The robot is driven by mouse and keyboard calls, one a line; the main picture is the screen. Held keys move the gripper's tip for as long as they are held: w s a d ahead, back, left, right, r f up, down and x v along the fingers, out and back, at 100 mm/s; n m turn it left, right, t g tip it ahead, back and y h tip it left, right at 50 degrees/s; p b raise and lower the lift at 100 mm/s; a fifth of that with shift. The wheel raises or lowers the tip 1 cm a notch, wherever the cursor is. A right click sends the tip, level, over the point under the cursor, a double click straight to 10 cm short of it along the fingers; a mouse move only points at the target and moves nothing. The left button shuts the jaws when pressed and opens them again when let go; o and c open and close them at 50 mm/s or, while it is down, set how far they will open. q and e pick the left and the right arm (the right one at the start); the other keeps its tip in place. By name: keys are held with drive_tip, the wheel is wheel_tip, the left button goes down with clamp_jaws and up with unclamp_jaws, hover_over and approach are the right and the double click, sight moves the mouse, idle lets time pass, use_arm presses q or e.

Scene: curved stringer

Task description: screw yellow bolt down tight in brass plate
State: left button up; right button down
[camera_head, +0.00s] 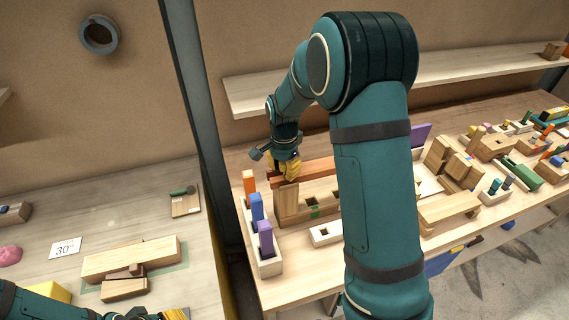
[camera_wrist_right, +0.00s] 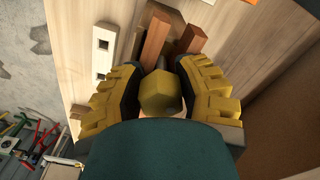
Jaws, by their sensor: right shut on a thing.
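In the right wrist view, the yellow bolt (camera_wrist_right: 160,95) shows as a faceted yellow head between the fingers. My right gripper (camera_wrist_right: 160,72) is shut on it, with one ridged yellow finger on each side. In the head view, my right gripper (camera_head: 286,172) is low over the back left of the workbench, beside reddish-brown bars. I cannot make out the bolt there. I cannot pick out the brass plate in either view; it may be hidden under the gripper. My left gripper (camera_head: 150,315) is partly cut off at the bottom left of the head view, and its jaws are unclear.
A rack with orange, blue and purple blocks (camera_head: 265,238) stands left of the right gripper. A wooden block (camera_head: 287,205) is just in front. Several wooden fixtures fill the right bench. A shelf (camera_head: 250,97) runs behind, and a dark post (camera_head: 205,120) separates the benches.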

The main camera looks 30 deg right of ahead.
drive_tip(key=shift+s+f+m+p, duration=0.1)
drive_tip(key=shift+f+m+p, duration=0.1)
drive_tip(key=shift+m, duration=0.5)
drive_tip(key=shift+f+m+p, duration=0.1)
drive_tip(key=shift+m+p, duration=0.05)
drive_tip(key=shift+m, duration=0.55)
